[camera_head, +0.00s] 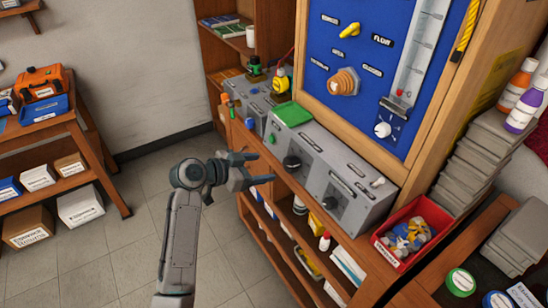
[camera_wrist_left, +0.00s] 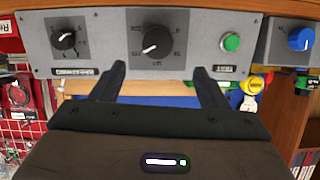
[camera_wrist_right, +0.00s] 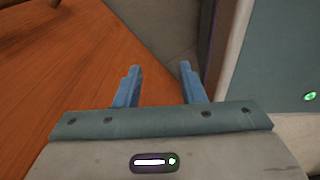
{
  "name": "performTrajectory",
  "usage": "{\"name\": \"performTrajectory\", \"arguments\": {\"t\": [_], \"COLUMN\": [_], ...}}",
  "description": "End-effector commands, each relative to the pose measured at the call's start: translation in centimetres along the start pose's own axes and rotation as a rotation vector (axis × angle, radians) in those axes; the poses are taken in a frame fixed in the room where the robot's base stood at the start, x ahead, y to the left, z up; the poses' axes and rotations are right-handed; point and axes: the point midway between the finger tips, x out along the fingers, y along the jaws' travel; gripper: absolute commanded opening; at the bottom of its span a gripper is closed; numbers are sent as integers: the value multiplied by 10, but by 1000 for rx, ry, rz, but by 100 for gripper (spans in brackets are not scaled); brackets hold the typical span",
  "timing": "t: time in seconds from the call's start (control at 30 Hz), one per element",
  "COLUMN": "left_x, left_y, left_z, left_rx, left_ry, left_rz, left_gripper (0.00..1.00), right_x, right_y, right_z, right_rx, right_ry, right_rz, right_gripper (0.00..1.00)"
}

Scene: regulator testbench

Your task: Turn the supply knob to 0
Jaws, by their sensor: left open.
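The grey bench unit (camera_head: 338,165) carries a large black knob (camera_head: 291,162) and a smaller black knob (camera_head: 330,204) on its front. The knob labels are too small to read, so I cannot tell which is the supply knob. In the left wrist view the large black knob (camera_wrist_left: 156,41) lies ahead, between the fingers in the picture, and the small one (camera_wrist_left: 64,40) is to its left. My left gripper (camera_head: 265,168) is open and empty, a short gap from the large knob. My right gripper (camera_wrist_right: 160,68) shows only in its wrist view, fingers apart and empty.
A second grey box with a blue knob (camera_wrist_left: 300,39) stands beside the unit. A green button (camera_wrist_left: 231,42) is on the unit's front. A green tray (camera_head: 293,113) lies on top. A red bin (camera_head: 412,232) stands at the right. Open floor lies left of the bench.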

Motion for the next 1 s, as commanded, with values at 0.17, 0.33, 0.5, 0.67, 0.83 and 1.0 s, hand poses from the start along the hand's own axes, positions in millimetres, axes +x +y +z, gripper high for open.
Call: {"name": "performTrajectory", "arguments": {"t": [0.17, 0.33, 0.5, 0.67, 0.83, 1.0], "left_x": [25, 59, 86, 100, 105, 105], "left_y": [1, 0, 0, 0, 0, 0], "left_z": [-2, -2, 0, 1, 2, 2], "left_rx": [-7, -8, -6, -6, -5, -5], "left_ry": [0, -1, -4, -3, -3, -3], "left_rz": [3, 2, 0, -1, -2, -2], "left_gripper": [68, 68, 68, 68, 68, 68], "right_x": [-11, -21, -26, -29, -29, -29], "right_y": [4, 8, 8, 8, 4, -1], "right_z": [14, 19, 10, 2, 2, 4], "right_rx": [-3, -4, -4, -3, -1, 1], "right_ry": [-18, -26, -16, -5, -6, -8], "right_rz": [4, 6, 6, 6, 2, -3], "right_gripper": [36, 36, 36, 36, 36, 36]}}
